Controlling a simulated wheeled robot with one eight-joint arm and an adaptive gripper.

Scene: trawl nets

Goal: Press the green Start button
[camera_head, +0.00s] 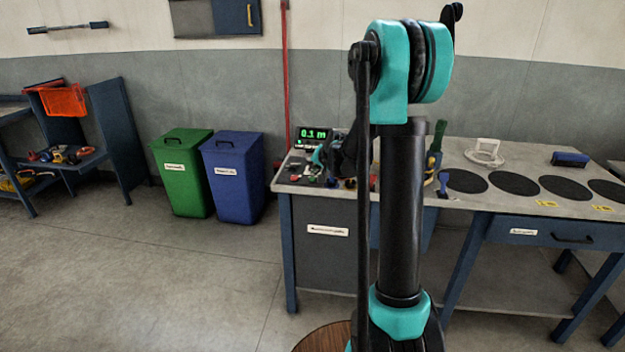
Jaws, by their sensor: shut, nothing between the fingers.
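A control panel (290,180) sits on the left end of the workbench, with a display (314,133) reading about "0.1 m" in green digits. Several small buttons and knobs, some red, are spread over the panel. The green Start button is too small and too crowded by my arm to pick out surely. My gripper (318,164) is over the panel, in front of and just below the display, small and partly hidden by my own arm. It is shut and empty. I cannot tell whether it touches a button.
The workbench (455,152) runs right, with black round mats (513,183), a white coil (484,152) and a blue brush (570,159). A green bin (183,175) and blue bin (234,180) stand left of it. The floor in front is clear, apart from a round brown top (322,338).

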